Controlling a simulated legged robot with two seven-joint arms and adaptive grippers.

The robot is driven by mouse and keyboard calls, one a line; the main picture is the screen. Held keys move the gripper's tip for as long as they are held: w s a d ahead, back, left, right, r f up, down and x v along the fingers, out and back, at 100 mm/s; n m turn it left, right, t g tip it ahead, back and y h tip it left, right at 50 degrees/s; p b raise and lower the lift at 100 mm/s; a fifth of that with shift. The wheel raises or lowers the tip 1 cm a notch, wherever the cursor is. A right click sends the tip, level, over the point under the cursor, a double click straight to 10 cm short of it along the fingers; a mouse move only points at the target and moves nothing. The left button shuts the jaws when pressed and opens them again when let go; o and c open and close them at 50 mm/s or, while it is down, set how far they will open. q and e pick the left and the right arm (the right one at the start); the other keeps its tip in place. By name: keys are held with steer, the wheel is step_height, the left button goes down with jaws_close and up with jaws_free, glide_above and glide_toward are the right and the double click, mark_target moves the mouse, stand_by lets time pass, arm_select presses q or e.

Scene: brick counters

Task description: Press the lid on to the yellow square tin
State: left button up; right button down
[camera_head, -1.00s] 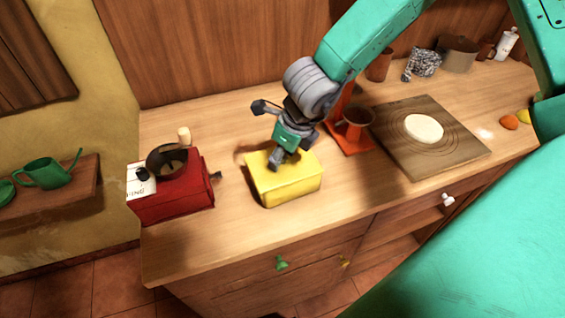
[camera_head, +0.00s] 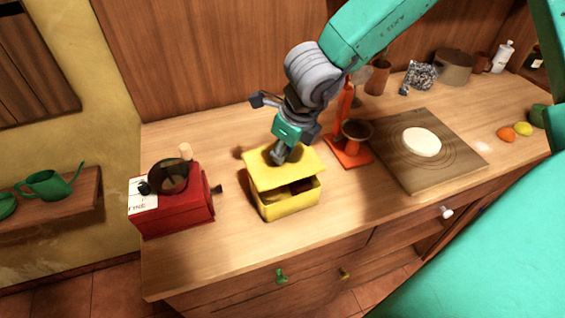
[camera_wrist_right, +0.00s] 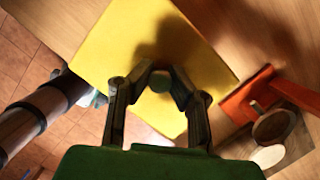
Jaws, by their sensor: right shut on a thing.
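The yellow square tin (camera_head: 288,205) stands on the wooden counter, with dark contents showing through a gap at its front. Its yellow lid (camera_head: 262,172) is above it, tilted, with the front edge raised off the rim. Whether the lid's back edge touches the tin is hidden. My right gripper (camera_head: 279,156) comes down from above and is shut on the lid by its top. In the right wrist view the lid (camera_wrist_right: 110,50) fills the middle, and the fingers (camera_wrist_right: 160,82) close in on a small knob over it. My left gripper is not in view.
A red grinder box (camera_head: 172,212) stands left of the tin. An orange stand with a brown cup (camera_head: 352,140) is close on the right. Beyond it lies a wooden board (camera_head: 400,165) with a pale round of dough (camera_head: 421,142). The counter in front of the tin is clear.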

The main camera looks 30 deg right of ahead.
mark_target(288, 162)
step_height(288, 162, up, 12)
steer(key=f+p, duration=0.1)
steer(key=p, duration=0.1)
steer(key=f+b, duration=0.3)
steer(key=f, duration=0.6)
steer(key=shift+d, duration=0.2)
steer(key=shift+f+b, duration=0.35)
steer(key=shift+f, duration=0.1)
steer(key=shift+r, duration=0.1)
steer(key=shift+s, duration=0.1)
steer(key=shift+d+p, duration=0.1)
steer(key=shift+p, duration=0.2)
step_height(288, 162, down, 6)
steer(key=b, duration=0.5)
steer(key=shift+f, duration=0.25)
steer(key=shift+r, duration=0.1)
